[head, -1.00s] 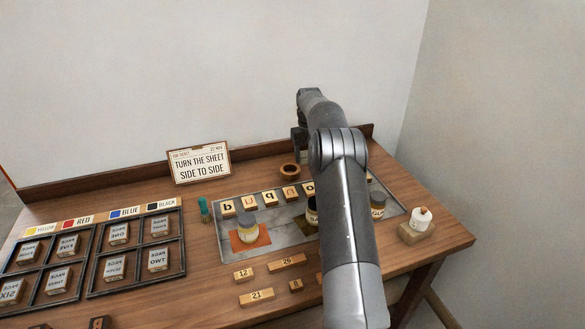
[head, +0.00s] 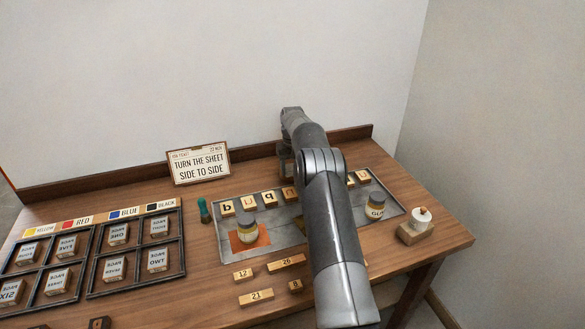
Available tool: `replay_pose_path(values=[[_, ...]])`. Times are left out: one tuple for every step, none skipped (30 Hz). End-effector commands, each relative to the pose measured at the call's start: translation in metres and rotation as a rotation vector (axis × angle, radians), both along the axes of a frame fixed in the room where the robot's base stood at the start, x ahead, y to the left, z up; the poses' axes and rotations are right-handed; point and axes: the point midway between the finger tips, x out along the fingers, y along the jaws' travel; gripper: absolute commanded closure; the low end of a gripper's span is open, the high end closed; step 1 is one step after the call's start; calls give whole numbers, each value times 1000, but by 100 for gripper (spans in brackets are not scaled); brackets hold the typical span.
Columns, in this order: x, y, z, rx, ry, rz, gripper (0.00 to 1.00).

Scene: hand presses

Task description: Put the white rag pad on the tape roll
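The brown ring that looks like the tape roll, seen earlier at the back of the table, is now hidden behind my arm and hand. My gripper (head: 287,168) is at the far end of my arm, low near the back of the table where that ring was. Its fingers are mostly hidden, so I cannot see whether it is open or holds anything.
A grey plate (head: 287,236) carries letter tiles and jars, including a jar on an orange patch (head: 247,226) and another jar (head: 376,207). Framed trays of blocks (head: 134,275) fill the left. A sign (head: 199,163) and a teal-topped item (head: 204,210) stand behind. Numbered wooden blocks (head: 287,262) lie in front.

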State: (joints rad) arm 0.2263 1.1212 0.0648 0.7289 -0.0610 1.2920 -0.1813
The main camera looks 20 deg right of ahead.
Motion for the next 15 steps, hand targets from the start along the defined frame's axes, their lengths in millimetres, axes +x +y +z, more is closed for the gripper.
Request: replay_pose_path(values=[[0,0,-1,0,0,0,66],[0,0,-2,0,1,0,66],[0,0,-3,0,1,0,66],[0,0,-3,0,0,0,43],[0,0,-3,0,0,0,40],[0,0,-3,0,0,0,37],[0,0,-3,0,0,0,35],[0,0,-3,0,0,0,32],[0,0,-3,0,0,0,29],[0,0,-3,0,0,0,26],[0,0,-3,0,0,0,24],[0,0,-3,0,0,0,23],[0,0,-3,0,0,0,23],[0,0,-3,0,0,0,23],[0,0,-3,0,0,0,23]])
